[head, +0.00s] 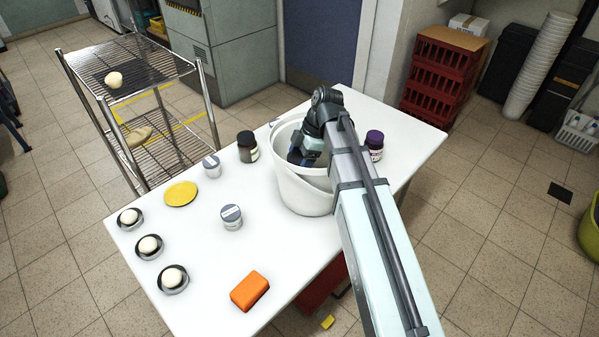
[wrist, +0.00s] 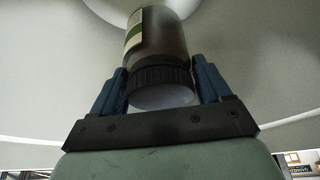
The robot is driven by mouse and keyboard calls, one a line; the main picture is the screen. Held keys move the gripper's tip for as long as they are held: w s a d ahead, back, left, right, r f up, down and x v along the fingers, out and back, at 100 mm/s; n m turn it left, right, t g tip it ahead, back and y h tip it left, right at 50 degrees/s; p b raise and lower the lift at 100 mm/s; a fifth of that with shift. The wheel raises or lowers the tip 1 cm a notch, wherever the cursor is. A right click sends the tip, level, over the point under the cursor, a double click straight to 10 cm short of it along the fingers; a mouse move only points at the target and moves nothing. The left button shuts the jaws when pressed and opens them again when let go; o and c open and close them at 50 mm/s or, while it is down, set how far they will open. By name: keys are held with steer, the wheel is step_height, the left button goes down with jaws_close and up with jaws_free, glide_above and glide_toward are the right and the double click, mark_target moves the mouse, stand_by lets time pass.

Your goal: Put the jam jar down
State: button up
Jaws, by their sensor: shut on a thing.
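The jam jar (wrist: 155,40) is dark brown with a black ribbed lid and a cream and green label; it shows in the wrist view. My gripper (wrist: 160,78) is shut on it near the lid, a blue finger on each side. In the head view my gripper (head: 304,150) reaches down into a white bucket (head: 305,198) on the table. The bucket wall and my arm hide the held jar there. Pale curved walls surround the jar in the wrist view. I cannot tell whether its base touches the bucket floor.
On the white table (head: 200,262) stand a dark jar (head: 247,147), a purple-lidded jar (head: 374,146), two grey-lidded tubs (head: 231,217), a yellow disc (head: 181,194), an orange block (head: 250,291) and dishes with white balls (head: 150,245). A wire rack (head: 150,110) is behind left.

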steer(key=shift+f, duration=2.95)
steer(key=o, duration=1.7)
steer(key=shift+f, duration=0.1)
steer(key=v, duration=1.2)
steer(key=shift+c, duration=0.3)
